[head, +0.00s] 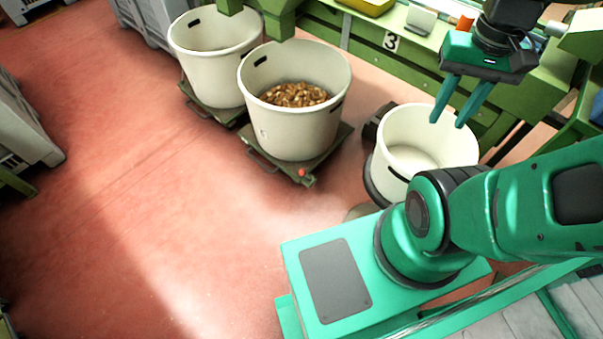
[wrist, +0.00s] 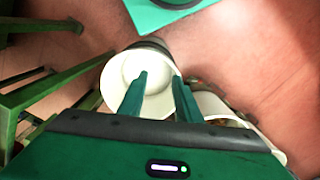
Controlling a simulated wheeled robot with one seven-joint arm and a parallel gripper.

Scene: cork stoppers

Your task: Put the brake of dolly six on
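Three white tubs stand in a row, and no number six is readable on any dolly. The left tub (head: 215,60) stands on another dolly (head: 208,106). An empty right tub (head: 395,165) sits on a dark base, mostly hidden by its tub and my arm. My gripper (head: 446,124) is open and empty above this right tub; its fingers (wrist: 160,75) show apart in the wrist view. Whether the knob is a brake is unclear.
A green machine frame with a "3" plate (head: 391,41) runs behind the tubs. Grey crates stand at the left (head: 25,125) and back left (head: 145,20). The red floor (head: 150,190) in front of the left and middle tubs is clear.

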